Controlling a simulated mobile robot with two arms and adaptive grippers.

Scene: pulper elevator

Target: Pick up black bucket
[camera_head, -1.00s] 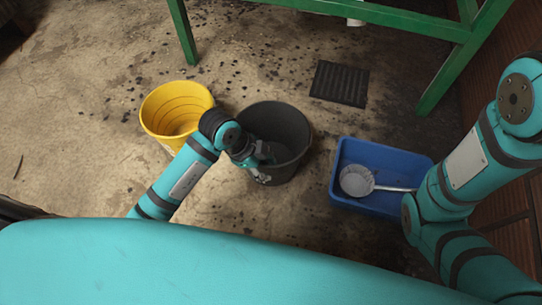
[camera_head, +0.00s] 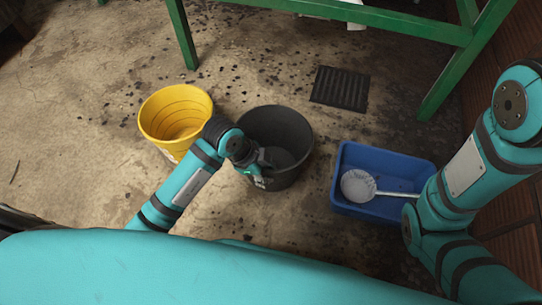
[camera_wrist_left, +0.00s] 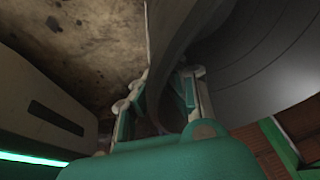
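The black bucket (camera_head: 292,171) stands upright in the middle of the head view, with its open top facing me. My left gripper (camera_head: 260,166) is at the near left part of its rim. In the left wrist view, the fingers (camera_wrist_left: 160,100) lie on both sides of the bucket wall (camera_wrist_left: 178,40), one outside and one inside, and appear shut on it. The head view does not clearly show whether the bucket's base touches the floor. My right arm shows at the right, but its gripper is not in view.
A yellow bucket (camera_head: 163,134) stands close to the left of the black bucket. A blue tray (camera_head: 345,200) with a white strainer (camera_head: 358,186) is at the right. A floor grate (camera_head: 340,88) lies behind, near a green metal frame (camera_head: 400,22).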

